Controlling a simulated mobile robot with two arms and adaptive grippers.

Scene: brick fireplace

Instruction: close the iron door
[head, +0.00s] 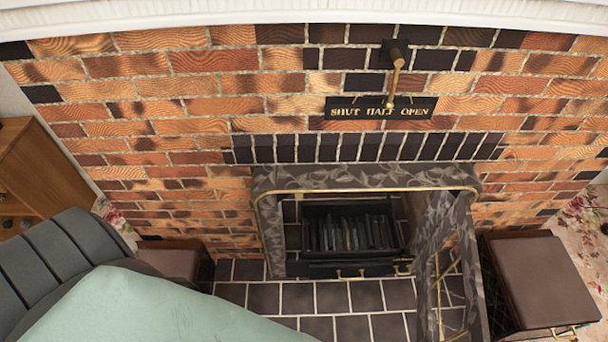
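The iron door (447,262) of the fireplace stands open. It is a grey patterned panel with brass-coloured lines, on the right side of the fireplace opening, swung out toward me over the tiled hearth. The fireplace surround (355,181) is grey patterned with a brass edge, and the opening is uncovered. Inside sits a dark grate (350,232). Neither of my grippers is in view.
A brass lever (394,80) hangs on the brick wall above a plate (380,108) reading SHUT, HALF, OPEN. A brown cushioned box (541,280) stands right of the door. A grey chair (50,255) with a green cover fills the lower left. Dark hearth tiles (298,298) are bare.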

